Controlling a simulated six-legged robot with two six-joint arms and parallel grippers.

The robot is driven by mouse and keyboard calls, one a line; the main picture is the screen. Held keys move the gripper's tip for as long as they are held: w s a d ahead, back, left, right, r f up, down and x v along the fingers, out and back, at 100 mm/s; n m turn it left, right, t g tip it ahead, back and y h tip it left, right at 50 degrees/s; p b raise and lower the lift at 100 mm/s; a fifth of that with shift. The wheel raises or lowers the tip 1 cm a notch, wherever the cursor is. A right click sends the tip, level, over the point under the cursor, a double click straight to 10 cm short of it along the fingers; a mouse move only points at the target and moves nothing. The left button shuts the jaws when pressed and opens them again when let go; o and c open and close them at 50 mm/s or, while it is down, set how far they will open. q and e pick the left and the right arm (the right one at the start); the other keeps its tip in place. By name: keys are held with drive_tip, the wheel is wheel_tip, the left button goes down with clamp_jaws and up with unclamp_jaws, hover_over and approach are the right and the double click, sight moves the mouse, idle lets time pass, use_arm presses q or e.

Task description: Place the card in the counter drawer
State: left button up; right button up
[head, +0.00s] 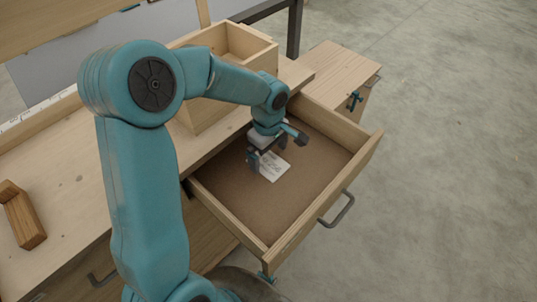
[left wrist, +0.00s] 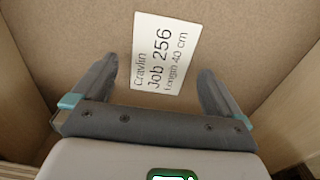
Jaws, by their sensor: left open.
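The white card (head: 274,168) lies flat on the brown bottom of the open counter drawer (head: 318,206). In the left wrist view the card (left wrist: 160,55) shows printed text, "Cravlin Job 256 Length 40 cm". My left gripper (head: 268,150) reaches down into the drawer over the card. In the left wrist view its two fingers (left wrist: 155,75) are spread apart, with the lower part of the card between them and no finger touching it visibly. My right gripper is not in view.
An open wooden box (head: 235,50) stands on the counter behind the drawer. A wooden block (head: 22,215) lies on the counter at left. A second drawer with a handle (head: 355,98) is at the far right. Concrete floor (head: 450,180) is clear at right.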

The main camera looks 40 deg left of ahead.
sight(268, 164)
use_arm(q)
wheel_tip(268, 164, up, 10)
drive_tip(key=p, duration=0.1)
drive_tip(key=shift+r, duration=0.25)
drive_tip(key=shift+s, duration=0.15)
